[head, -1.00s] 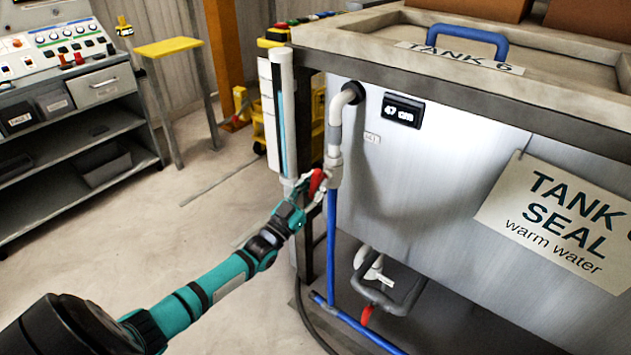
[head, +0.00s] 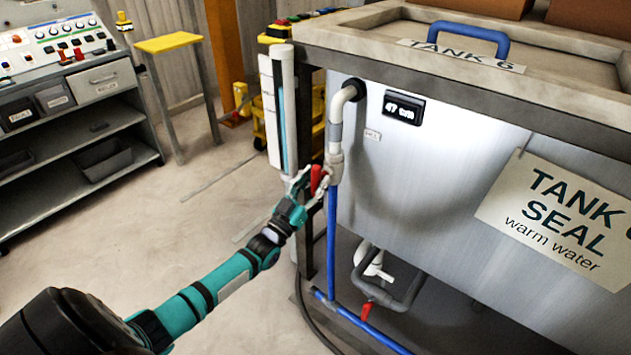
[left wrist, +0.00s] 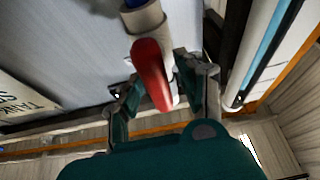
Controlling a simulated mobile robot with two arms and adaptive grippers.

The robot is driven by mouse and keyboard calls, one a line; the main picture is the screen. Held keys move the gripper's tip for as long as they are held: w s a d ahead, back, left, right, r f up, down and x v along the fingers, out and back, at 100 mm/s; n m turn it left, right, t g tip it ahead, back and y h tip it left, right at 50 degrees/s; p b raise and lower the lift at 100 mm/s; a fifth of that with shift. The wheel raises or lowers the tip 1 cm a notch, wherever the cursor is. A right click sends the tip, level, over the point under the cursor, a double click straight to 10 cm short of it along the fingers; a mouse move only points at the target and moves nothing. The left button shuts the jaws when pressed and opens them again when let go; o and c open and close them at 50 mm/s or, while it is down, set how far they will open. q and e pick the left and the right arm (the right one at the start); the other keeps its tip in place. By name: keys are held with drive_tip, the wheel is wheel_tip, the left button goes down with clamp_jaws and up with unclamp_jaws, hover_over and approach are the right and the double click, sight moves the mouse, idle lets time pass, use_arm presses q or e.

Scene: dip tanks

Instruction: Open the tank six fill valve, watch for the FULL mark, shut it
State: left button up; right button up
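Tank 6 stands at the right, with a blue-handled lid (head: 468,38) on top. A white fill pipe (head: 337,125) comes out of its wall and bends down to a valve, with a blue pipe below. The valve's red handle (head: 317,180) also shows in the left wrist view (left wrist: 150,72). My left gripper (head: 314,181) is at this handle, its fingers apart on either side, with visible gaps in the left wrist view (left wrist: 155,72). A level tube (head: 284,120) with a blue column stands at the tank's corner. Its FULL mark is not readable. My right gripper is out of view.
A small black display (head: 403,108) on the tank reads about 47 cm. A lower drain pipe (head: 400,300) has another red handle (head: 366,311). A control desk (head: 75,85) and yellow-topped stand (head: 168,45) are at the left. The floor between is clear.

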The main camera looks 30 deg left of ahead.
use_arm(q)
drive_tip(key=shift+o, duration=0.2)
drive_tip(key=shift+s, duration=0.1)
drive_tip(key=v, duration=1.1)
drive_tip(key=shift+s+f, duration=0.15)
drive_tip(key=shift+s, duration=0.2)
